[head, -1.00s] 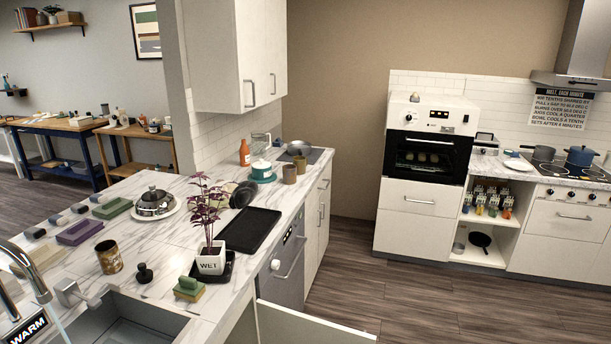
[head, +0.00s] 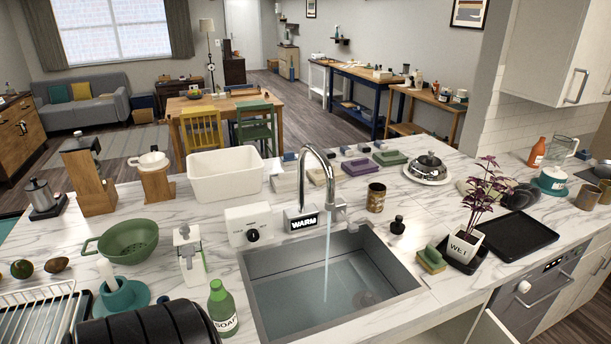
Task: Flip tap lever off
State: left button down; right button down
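The tap (head: 329,179) is a curved chrome spout at the back of the sink, and a stream of water (head: 327,250) runs from it. Its lever (head: 341,210) sits at the right side of the tap base. A small display (head: 304,222) at the base reads "WARM". The grey sink (head: 262,315) is set in the marble counter with water in it.
A white box with a black knob (head: 249,225) stands left of the tap. A green soap bottle (head: 222,308) stands at the sink's front left. A patterned tin (head: 376,198), black stopper (head: 397,225), sponge (head: 432,259) and potted plant (head: 464,247) stand to the right.

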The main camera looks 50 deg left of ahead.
aim_at(353, 227)
jog(key=u, duration=1.35)
